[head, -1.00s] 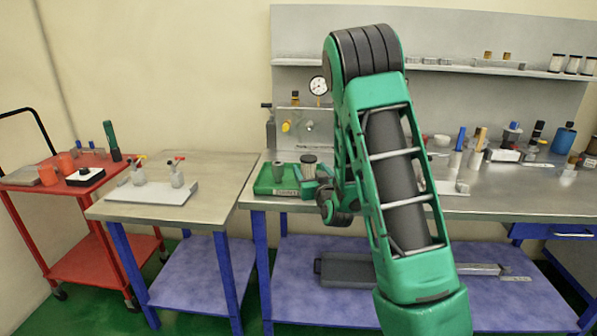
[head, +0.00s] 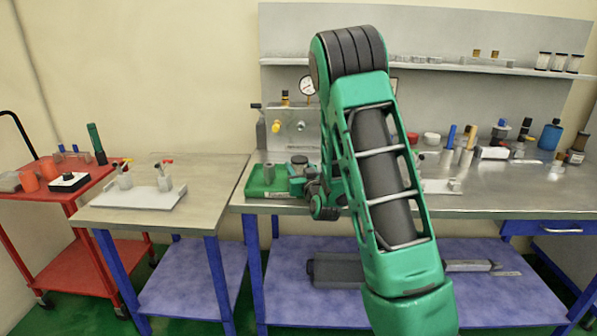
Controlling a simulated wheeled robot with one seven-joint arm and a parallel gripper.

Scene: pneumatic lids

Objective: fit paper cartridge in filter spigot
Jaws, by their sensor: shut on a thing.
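A short cylinder with a dark round top, seemingly the paper cartridge (head: 299,160), is at the right end of the green tray on the main bench. My gripper (head: 298,184) is small and dark in the head view, partly behind my arm. It is shut on the cartridge and hides most of its side. I cannot tell whether the cartridge is clear of the tray. I cannot make out the filter spigot with certainty.
A white plate with fittings (head: 138,198) is on the left table. Bottles and tools crowd the bench's right; my arm hides its middle.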

